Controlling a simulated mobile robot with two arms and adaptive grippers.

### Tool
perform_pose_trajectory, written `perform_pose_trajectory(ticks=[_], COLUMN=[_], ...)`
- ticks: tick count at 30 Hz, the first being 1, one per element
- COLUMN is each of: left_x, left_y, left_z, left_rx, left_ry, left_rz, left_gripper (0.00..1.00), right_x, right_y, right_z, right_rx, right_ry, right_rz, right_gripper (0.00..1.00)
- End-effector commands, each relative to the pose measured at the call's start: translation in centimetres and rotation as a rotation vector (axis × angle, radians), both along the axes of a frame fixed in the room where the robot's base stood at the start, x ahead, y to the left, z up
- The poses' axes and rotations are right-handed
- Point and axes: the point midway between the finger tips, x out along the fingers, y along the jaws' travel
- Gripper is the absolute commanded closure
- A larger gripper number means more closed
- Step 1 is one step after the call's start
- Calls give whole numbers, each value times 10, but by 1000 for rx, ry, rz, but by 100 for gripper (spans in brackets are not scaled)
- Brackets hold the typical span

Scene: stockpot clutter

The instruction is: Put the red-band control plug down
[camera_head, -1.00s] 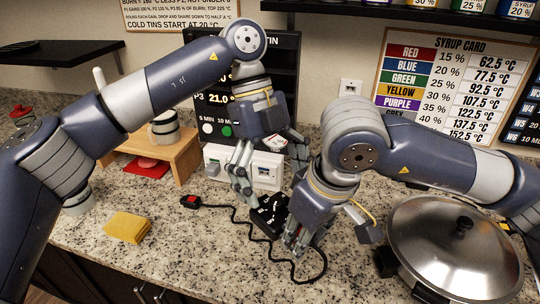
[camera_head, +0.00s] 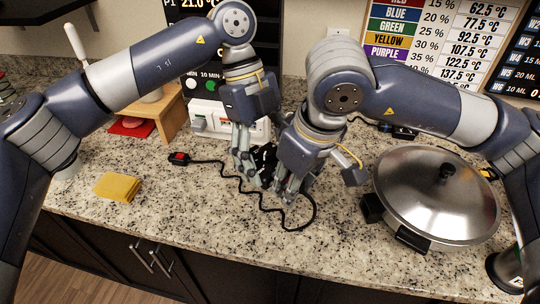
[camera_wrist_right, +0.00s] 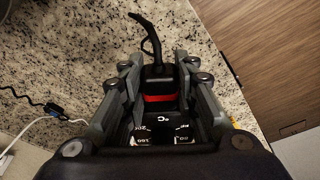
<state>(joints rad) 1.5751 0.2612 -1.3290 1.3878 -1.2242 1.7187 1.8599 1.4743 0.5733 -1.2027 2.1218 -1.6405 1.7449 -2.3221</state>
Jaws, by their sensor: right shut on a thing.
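The red-band control plug (camera_wrist_right: 158,98) is black, with a red band across it and a °C dial face, in the right wrist view. My right gripper (camera_wrist_right: 157,85) is shut on it, with fingers along both sides. In the head view my right gripper (camera_head: 284,190) is low over the counter, and its fingers hide most of what it holds. I cannot tell whether the plug touches the counter. My left gripper (camera_head: 242,165) is just to the left, fingers pointing down; whether it is open is unclear. A black object (camera_head: 262,163) shows between the grippers.
A coiled black cord (camera_head: 312,210) with a red-switch end (camera_head: 179,158) lies on the counter (camera_head: 210,215). A lidded steel pot (camera_head: 435,190) stands right, a yellow sponge (camera_head: 119,187) left. A white socket box (camera_head: 205,118) is behind. The front middle counter is mostly clear.

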Motion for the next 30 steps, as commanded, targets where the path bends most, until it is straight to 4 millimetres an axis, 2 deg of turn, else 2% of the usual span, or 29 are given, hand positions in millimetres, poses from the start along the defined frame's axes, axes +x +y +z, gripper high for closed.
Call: perform_pose_trajectory(ticks=[2, 3, 5, 6, 21, 26, 30], left_x=[1, 1, 1, 1, -2, -3, -2], left_y=[-4, -4, -5, -5, -4, -4, -4], left_z=[0, 0, 0, 0, -1, -1, -1], left_rx=[-11, -12, -12, -12, -8, -7, -7], left_ry=[-6, -6, -6, -6, 2, 2, 1], left_rz=[0, 0, -1, -1, -8, -9, -7], left_gripper=[62, 62, 62, 62, 62, 62, 62], right_x=[-3, -3, -3, -3, 0, -2, -8], right_y=[7, 7, 7, 7, 5, 3, -1], right_z=[3, 3, 3, 3, 6, 26, 54], right_rx=[17, 18, 18, 18, 17, 20, 17], right_ry=[-2, -3, -4, -4, -11, -14, -12], right_rz=[21, 23, 24, 23, 14, 13, 15], right_gripper=[100, 66, 52, 49, 49, 49, 49])
